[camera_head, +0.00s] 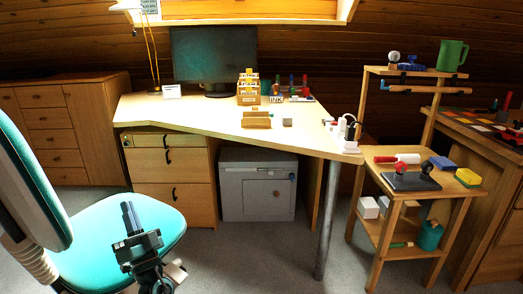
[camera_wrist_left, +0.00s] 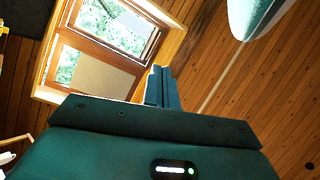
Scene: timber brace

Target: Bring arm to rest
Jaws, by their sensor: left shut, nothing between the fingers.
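My left gripper (camera_head: 131,218) is in the lower left of the head view, over the teal chair seat and in front of the desk. Its fingers are together, point up, and hold nothing. In the left wrist view the closed fingers (camera_wrist_left: 162,86) point toward the roof window and the wood-panelled wall. My right gripper is in neither view.
A teal chair (camera_head: 85,222) stands close around my left gripper. The wooden desk (camera_head: 200,112) bears a monitor (camera_head: 214,55), a lamp and a stamp rack. A wooden shelf trolley (camera_head: 400,205) with tools stands at the right. Grey floor (camera_head: 255,255) is clear in the middle.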

